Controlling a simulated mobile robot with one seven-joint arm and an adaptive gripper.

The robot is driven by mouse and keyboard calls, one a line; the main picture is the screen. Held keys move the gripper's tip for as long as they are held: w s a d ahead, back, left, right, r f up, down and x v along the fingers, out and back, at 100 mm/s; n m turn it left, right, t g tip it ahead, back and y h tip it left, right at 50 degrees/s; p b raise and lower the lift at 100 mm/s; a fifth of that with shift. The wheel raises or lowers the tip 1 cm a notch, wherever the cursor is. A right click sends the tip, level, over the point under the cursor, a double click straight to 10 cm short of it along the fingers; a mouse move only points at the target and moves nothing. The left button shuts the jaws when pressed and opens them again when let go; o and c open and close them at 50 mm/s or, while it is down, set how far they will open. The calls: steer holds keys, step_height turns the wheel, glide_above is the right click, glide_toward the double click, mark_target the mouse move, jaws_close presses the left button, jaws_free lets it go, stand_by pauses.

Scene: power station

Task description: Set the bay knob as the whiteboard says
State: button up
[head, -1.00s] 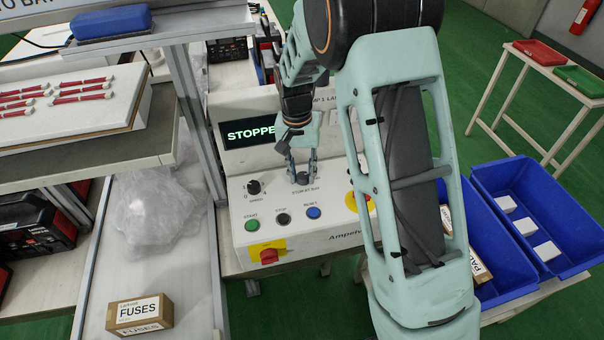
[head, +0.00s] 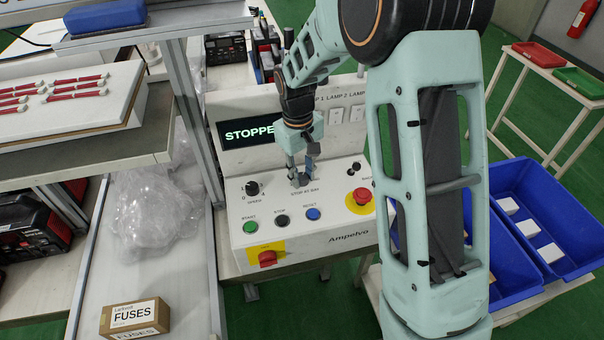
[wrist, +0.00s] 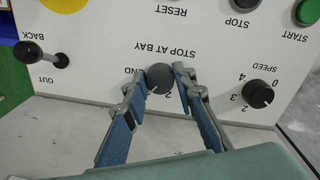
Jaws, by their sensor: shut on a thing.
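The control panel (head: 330,210) is pale and has a dark screen (head: 245,132) that begins with "STOPPE". In the wrist view the dark, round STOP AT BAY knob (wrist: 160,77) sits between my fingertips, with "2" and "END" printed by it. My gripper (wrist: 166,80) is shut on this knob. In the head view my gripper (head: 299,178) points down at the panel and mostly hides the knob. I cannot clearly tell which mark the knob points to. The whiteboard's wording is not readable in these frames.
The SPEED knob (wrist: 258,94) is beside the bay knob. Green START (head: 250,226), black STOP (head: 282,221) and blue RESET (head: 313,213) buttons lie nearby. A red emergency button (head: 362,196) is to the right. A metal post (head: 200,130) stands left; blue bins (head: 540,200) stand right.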

mark_target(300, 178)
steer(key=shift+n, duration=0.3)
steer(key=o, duration=1.2)
steer(key=shift+c, duration=0.2)
step_height(300, 178, up, 12)
steer(key=shift+s+a, duration=0.2)
steer(key=shift+a, duration=0.1)
